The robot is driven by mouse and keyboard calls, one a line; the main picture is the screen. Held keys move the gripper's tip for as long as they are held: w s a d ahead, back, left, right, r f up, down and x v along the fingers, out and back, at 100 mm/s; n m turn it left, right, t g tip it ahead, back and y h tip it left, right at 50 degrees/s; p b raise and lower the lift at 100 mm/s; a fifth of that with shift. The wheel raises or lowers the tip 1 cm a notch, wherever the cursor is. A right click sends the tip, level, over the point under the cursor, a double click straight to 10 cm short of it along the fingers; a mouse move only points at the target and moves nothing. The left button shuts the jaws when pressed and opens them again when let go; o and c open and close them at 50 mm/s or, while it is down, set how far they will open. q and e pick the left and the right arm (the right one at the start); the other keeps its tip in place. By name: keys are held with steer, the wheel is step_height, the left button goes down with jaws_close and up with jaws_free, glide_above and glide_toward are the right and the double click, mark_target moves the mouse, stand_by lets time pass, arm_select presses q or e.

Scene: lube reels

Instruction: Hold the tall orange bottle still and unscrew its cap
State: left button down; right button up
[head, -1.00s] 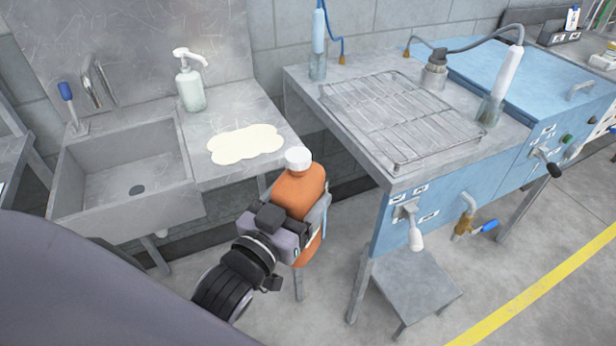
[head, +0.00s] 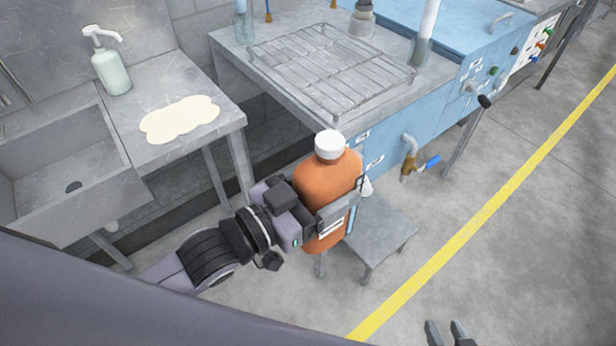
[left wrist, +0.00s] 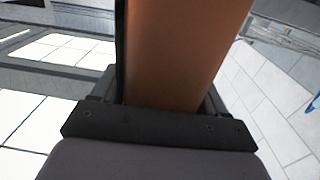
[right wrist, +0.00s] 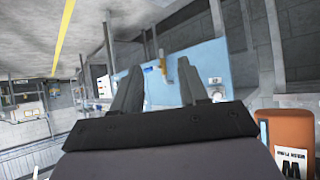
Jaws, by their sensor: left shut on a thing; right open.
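The tall orange bottle (head: 326,188) with its white cap (head: 329,144) is held up in the air, roughly upright, in the head view. The cap sits on the bottle's neck. My left gripper (head: 332,215) is shut around the bottle's body, and the bottle fills the middle of the left wrist view (left wrist: 185,50). My right gripper (head: 448,334) shows only its fingertips at the bottom of the head view, apart from the bottle. In the right wrist view its fingers (right wrist: 158,88) are open and empty, and the orange bottle (right wrist: 287,135) with a label stands at the right edge.
A blue bench with a wire rack (head: 330,70) stands behind the bottle. A sink (head: 75,185) and a counter with a soap dispenser (head: 110,68) and a cream mat (head: 180,119) are at left. A grey step stool (head: 380,235) stands below. Open floor lies at right.

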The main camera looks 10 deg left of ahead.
steer(key=o, duration=0.3)
steer(key=shift+r, duration=0.1)
steer(key=shift+o, duration=0.2)
steer(key=w+a+r+n+t+y, duration=0.25)
steer(key=w+a+r+y, duration=0.3)
steer(key=w+r, duration=0.4)
steer(key=w+a+r+n+t+y, duration=0.25)
steer(key=w+a+r+y, duration=0.35)
steer(key=w+r, duration=0.4)
step_height(320, 180, up, 23)
steer(key=n+g+h, duration=1.4)
steer(key=n+g, duration=0.1)
steer(key=n, duration=1.1)
glide_above(330, 140)
steer(key=shift+r, duration=0.15)
steer(key=shift+m, duration=0.3)
steer(key=shift+f, duration=3.95)
